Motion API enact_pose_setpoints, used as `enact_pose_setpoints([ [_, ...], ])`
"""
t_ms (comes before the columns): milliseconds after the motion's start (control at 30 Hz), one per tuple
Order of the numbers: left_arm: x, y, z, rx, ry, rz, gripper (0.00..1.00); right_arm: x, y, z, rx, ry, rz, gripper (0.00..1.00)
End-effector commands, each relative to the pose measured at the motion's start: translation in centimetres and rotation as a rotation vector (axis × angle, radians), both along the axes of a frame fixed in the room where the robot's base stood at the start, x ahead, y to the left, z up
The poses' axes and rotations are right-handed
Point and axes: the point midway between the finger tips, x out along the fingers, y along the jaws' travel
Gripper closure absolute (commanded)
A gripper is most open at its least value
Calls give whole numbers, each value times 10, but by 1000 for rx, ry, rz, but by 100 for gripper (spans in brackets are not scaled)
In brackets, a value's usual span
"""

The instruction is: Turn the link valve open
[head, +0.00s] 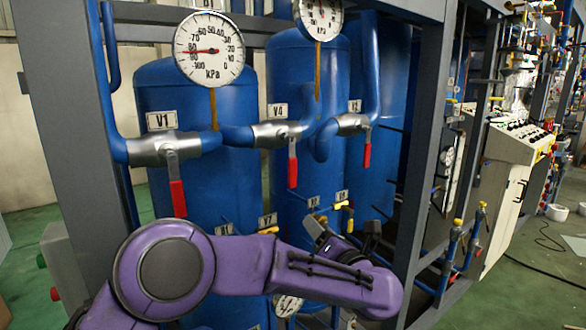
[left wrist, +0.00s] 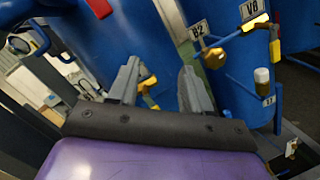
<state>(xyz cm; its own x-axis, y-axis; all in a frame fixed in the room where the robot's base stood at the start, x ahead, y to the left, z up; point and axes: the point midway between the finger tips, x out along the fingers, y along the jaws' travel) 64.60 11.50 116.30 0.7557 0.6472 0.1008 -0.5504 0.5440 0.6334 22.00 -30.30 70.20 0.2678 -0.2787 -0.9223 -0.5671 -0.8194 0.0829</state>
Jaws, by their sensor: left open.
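Blue tanks stand in a grey frame. Labelled valves with red levers hang on the upper pipe: V1 (head: 177,198), V4 (head: 292,172) and a third (head: 367,155); all three levers point down. Lower on the tanks sit small valves with yellow handles, one under label V7 (head: 268,230) and one further right (head: 341,205). I cannot tell which is the link valve. My left gripper (left wrist: 160,84) is open in the left wrist view, with a yellow handle (left wrist: 149,86) showing between its fingers, contact unclear. A yellow handle near label V8 (left wrist: 257,22) is to the right. My right gripper is out of view.
Round kPa gauges (head: 209,48) stand above the pipe. A grey frame post (head: 428,150) rises right of the tanks. Small yellow-topped valves (head: 458,235) stand at the lower right. A white control panel (head: 515,145) is further right, beside open green floor.

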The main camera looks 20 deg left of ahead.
Motion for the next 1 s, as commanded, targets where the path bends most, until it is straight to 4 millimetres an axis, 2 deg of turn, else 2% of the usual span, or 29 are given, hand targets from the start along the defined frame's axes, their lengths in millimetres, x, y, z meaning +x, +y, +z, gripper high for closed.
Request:
enact_pose_setpoints([
  [33, -5, -4, 49, -152, -136, 46, 51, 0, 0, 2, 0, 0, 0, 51],
  [100, -15, -8, 95, -344, -286, 100, 51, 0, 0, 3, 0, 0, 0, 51],
  [200, -27, -9, 130, -507, -404, 145, 51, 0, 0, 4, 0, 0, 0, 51],
  [233, -28, -8, 135, -532, -420, 153, 51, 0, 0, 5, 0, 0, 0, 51],
  [367, -19, 6, 141, -555, -433, 164, 51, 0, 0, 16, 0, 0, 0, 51],
  [700, 25, 63, 141, -547, -430, 161, 51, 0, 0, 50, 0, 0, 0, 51],
  [1000, 35, 74, 136, -545, -431, 157, 51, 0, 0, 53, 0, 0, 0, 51],
])
